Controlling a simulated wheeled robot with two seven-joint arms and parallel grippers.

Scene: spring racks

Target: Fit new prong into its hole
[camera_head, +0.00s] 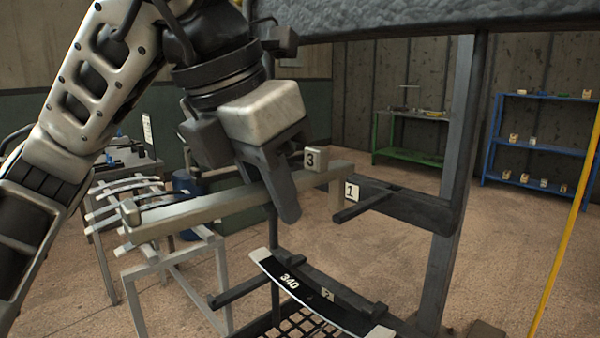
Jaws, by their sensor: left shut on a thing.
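My left gripper (272,178) is shut on a long pale grey prong (190,211). One finger hangs down across its near side; the other finger is mostly hidden. The prong lies nearly level, with a knobbed end at the left and its right end close to the rack (425,212). A block marked 3 (313,158) shows at the top near that right end. A plate marked 1 (352,191) is just right of it, above a dark prong (362,206). I cannot tell whether the held prong touches the rack, and its hole is not visible. My right gripper is not in view.
A curved leaf spring marked 340 (291,283) rests across the lower dark prongs (240,290), near a plate marked 2 (327,294). A pale stand (180,262) with several curved springs is at left. Green (408,155) and blue shelves (540,150) stand at the back. Open floor lies between.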

